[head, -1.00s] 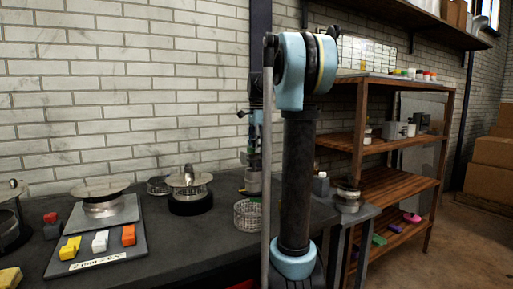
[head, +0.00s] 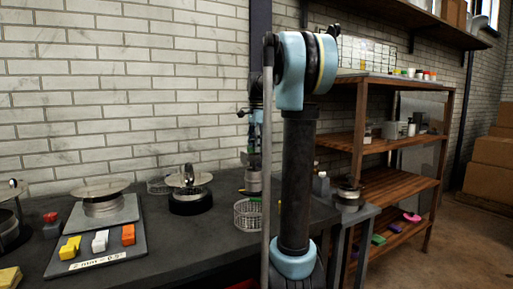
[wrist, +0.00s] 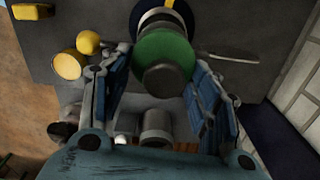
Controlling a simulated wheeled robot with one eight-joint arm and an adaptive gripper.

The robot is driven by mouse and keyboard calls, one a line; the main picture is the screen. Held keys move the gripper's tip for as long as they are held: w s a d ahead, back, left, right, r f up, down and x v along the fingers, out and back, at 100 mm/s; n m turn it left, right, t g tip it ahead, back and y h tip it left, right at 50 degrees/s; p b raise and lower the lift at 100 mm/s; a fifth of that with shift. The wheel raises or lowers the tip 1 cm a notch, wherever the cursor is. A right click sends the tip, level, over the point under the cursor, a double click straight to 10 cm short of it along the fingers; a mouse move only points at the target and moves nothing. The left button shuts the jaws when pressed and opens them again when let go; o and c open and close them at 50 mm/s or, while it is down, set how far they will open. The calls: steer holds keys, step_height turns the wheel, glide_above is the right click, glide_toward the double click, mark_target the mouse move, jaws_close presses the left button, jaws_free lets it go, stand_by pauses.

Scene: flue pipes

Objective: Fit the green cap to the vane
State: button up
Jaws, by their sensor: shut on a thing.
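The green cap (wrist: 165,45) is a round green disc with a grey knob on its near side. It shows in the upper middle of the wrist view. My gripper (wrist: 160,65) is shut on it, with a blue-padded finger at each side. Just beyond the cap is a dark round part (wrist: 166,17) with a pale ring and a yellow strip; I cannot tell whether it is the vane or whether the cap touches it. In the head view my arm hides most of the area around my gripper, and the cap cannot be made out clearly.
The dark bench (head: 150,245) carries a tray of coloured blocks (head: 95,250), a disc on a black base (head: 190,205) and a wire basket (head: 247,213). A wooden shelf unit (head: 400,185) stands to the right. The wrist view shows yellow rounded pieces (wrist: 69,64) at left.

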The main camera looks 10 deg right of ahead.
steer(key=shift+f, duration=1.25)
stand_by(0.3)
steer(key=o, duration=1.1)
steer(key=shift+o, duration=0.2)
step_height(320, 180, up, 12)
steer(key=shift+f, duration=0.1)
stand_by(0.4)
